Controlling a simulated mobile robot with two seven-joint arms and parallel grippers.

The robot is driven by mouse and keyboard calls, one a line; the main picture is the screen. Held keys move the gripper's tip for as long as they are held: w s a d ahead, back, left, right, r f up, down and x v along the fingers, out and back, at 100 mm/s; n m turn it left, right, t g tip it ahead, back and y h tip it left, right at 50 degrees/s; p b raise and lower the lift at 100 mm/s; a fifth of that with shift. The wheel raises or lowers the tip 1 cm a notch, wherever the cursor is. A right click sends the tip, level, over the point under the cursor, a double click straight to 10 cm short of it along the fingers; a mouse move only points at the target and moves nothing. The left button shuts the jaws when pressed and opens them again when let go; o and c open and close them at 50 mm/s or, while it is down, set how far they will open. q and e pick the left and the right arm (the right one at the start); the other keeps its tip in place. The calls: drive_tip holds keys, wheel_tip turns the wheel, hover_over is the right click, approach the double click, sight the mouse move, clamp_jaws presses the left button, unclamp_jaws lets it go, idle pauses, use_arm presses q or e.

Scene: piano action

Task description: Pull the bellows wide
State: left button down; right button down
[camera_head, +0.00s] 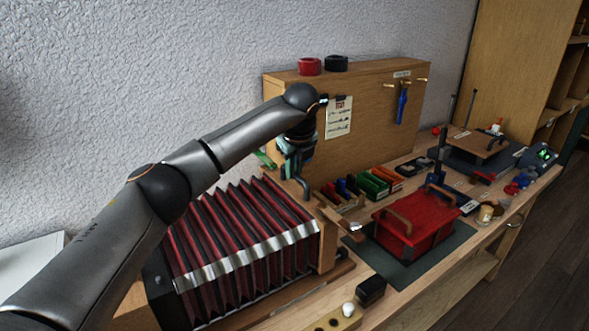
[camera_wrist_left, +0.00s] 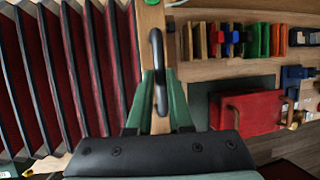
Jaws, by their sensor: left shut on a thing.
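The bellows (camera_head: 240,240) have dark red and black folds with a metal band across them, and they stand on a wooden base at the front left. Their folds fill the left of the left wrist view (camera_wrist_left: 70,70), spread with visible gaps. A wooden end board (camera_head: 328,245) closes their right side. A dark curved handle (camera_wrist_left: 157,60) is on the end board's top. My left gripper (camera_head: 300,183) is over this board, and its green fingers are shut on the handle in the left wrist view (camera_wrist_left: 160,100). My arm hides part of the bellows. My right gripper is not in view.
A red case (camera_head: 415,222) on a dark mat stands right of the bellows. Racks of coloured blocks (camera_head: 372,183) are behind it. A wooden panel (camera_head: 380,115) rises at the back. A small black block (camera_head: 371,290) lies near the front edge.

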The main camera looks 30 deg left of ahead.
use_arm(q)
drive_tip(key=shift+w+d, duration=0.15)
drive_tip(key=shift+w, duration=0.15)
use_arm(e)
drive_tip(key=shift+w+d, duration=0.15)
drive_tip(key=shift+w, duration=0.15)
use_arm(q)
drive_tip(key=c, duration=0.8)
unclamp_jaws()
drive_tip(key=shift+c, duration=0.2)
drive_tip(key=b+v, duration=0.1)
drive_tip(key=v, duration=1.1)
drive_tip(key=shift+r+b, duration=0.25)
drive_tip(key=shift+b, duration=0.1)
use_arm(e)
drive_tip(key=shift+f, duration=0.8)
use_arm(q)
drive_tip(key=shift+s+d, duration=0.1)
